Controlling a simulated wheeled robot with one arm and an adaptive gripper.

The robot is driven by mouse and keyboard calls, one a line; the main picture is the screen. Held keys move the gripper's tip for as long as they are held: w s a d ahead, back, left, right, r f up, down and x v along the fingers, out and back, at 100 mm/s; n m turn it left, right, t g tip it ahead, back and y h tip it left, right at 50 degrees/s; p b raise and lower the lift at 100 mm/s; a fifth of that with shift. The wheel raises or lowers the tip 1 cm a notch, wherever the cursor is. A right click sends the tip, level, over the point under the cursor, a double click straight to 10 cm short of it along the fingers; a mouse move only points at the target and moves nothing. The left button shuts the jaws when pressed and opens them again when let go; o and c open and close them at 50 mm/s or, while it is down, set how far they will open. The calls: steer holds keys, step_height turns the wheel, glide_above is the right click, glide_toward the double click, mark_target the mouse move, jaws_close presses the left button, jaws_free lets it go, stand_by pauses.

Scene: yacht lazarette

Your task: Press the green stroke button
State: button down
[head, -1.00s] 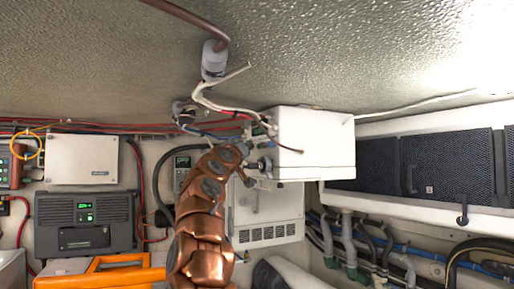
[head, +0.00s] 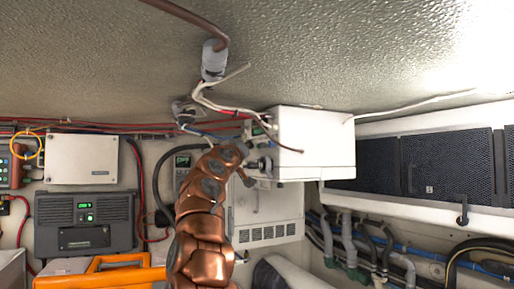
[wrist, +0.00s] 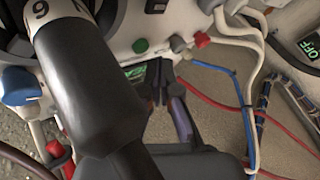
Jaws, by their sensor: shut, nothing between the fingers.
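A small round green button (wrist: 140,46) sits on the pale control panel (wrist: 160,22) in the wrist view, beside a grey button (wrist: 178,44) and a red button (wrist: 202,40). My gripper (wrist: 162,84) is shut and empty, its tips just below the green button in the picture; I see a gap between them there but cannot judge the depth. In the head view my copper arm reaches the left side of the white box (head: 315,140). The gripper is small there, and the buttons cannot be made out.
Red and blue cables run at right. In the head view, loose wires (head: 215,103) hang above the box; a grey charger (head: 85,222) is left.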

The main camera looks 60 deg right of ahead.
steer(key=shift+s+d, duration=0.15)
steer(key=shift+s+d, duration=0.15)
steer(key=shift+d, duration=0.05)
steer(key=shift+s+d, duration=0.25)
steer(key=shift+d, duration=0.1)
stand_by(1.0)
steer(key=shift+a, duration=0.1)
steer(key=shift+w+a+b, duration=0.3)
steer(key=shift+w+a, duration=0.2)
steer(key=shift+a, duration=0.05)
steer(key=shift+a, duration=0.15)
steer(key=w+a, duration=0.1)
steer(key=a+b, duration=0.1)
steer(key=w+a, duration=0.1)
steer(key=a, duration=0.1)
steer(key=shift+w, duration=0.3)
stand_by(0.4)
